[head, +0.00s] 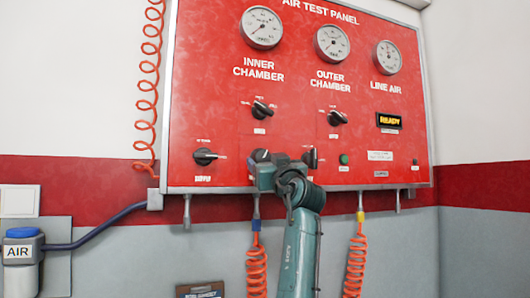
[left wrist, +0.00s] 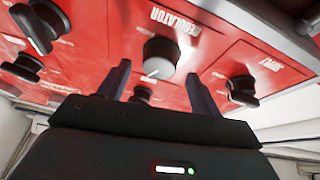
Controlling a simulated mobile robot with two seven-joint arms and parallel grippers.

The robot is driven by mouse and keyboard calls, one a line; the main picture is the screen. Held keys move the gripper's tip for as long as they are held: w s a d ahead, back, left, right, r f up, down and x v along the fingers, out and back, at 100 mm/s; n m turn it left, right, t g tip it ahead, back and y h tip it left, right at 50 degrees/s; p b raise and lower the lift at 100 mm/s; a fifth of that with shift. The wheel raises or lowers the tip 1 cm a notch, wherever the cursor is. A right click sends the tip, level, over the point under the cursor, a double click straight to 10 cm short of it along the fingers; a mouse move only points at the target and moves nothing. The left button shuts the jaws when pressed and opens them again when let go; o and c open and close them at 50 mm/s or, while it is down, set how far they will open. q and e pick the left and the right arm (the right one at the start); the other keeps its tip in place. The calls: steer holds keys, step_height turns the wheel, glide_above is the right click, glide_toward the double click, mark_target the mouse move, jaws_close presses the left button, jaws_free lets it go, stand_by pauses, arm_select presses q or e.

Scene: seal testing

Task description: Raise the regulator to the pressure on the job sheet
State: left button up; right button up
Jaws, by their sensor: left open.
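The regulator knob (left wrist: 160,57) is round and grey with a pale mark, on the red air test panel (head: 220,100). In the left wrist view it shows between and just beyond the two fingers of my left gripper (left wrist: 157,74), which is open. I cannot tell whether the fingers touch it. In the head view my left gripper (head: 266,174) is at the panel's lower middle and mostly hides the knob. The line air gauge (head: 388,57), inner chamber gauge (head: 262,28) and outer chamber gauge (head: 332,43) are above; their readings are too small to tell.
The black supply knob (head: 205,157) is left of my gripper; another black knob (head: 311,157) is close on its right. Two chamber selectors (head: 261,109) (head: 337,117) sit above. A display (head: 389,121) reads READY. Coiled orange hoses (head: 356,265) hang below.

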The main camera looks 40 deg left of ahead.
mark_target(262, 158)
arm_select(q)
steer(key=shift+x, duration=0.95)
steer(key=shift+w+a+r, duration=0.1)
steer(key=shift+a, duration=0.05)
steer(key=shift+c, duration=0.5)
steer(key=c, duration=0.9)
steer(key=shift+o, duration=0.2)
steer(key=shift+m+t+h, duration=0.5)
steer(key=shift+m+t, duration=0.3)
steer(key=shift+m, duration=0.8)
steer(key=o, duration=1)
steer(key=shift+c, duration=0.2)
